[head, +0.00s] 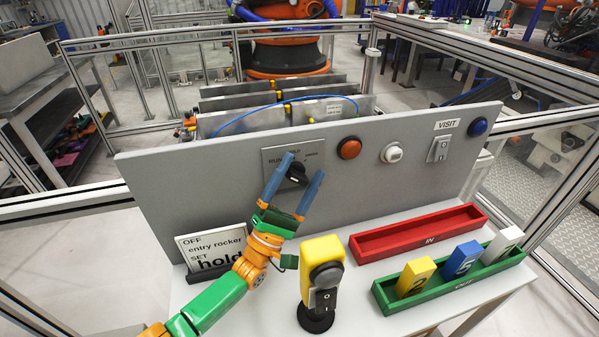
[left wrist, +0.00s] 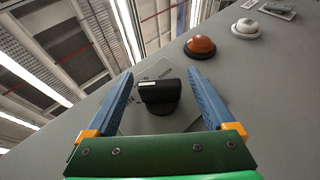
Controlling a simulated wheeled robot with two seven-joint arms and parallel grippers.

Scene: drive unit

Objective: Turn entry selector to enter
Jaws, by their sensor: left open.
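The entry selector (head: 297,173) is a black rotary knob on a light plate (head: 312,152) on the grey upright panel (head: 215,188). Lettering on the plate is partly hidden; "RUN" shows at its left. My left gripper (head: 297,172) has blue fingers, open, one on each side of the knob. In the left wrist view the knob (left wrist: 158,94) sits between the two fingertips with a gap on both sides, and a pale mark shows on its face. My right gripper is not in view.
Right of the knob are an orange button (head: 349,147), a white button (head: 391,153), a rocker switch (head: 438,148) and a blue button (head: 478,127). On the table are a sign (head: 211,249), a yellow device (head: 322,272), a red tray (head: 365,248) and a green tray (head: 388,302) with numbered blocks.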

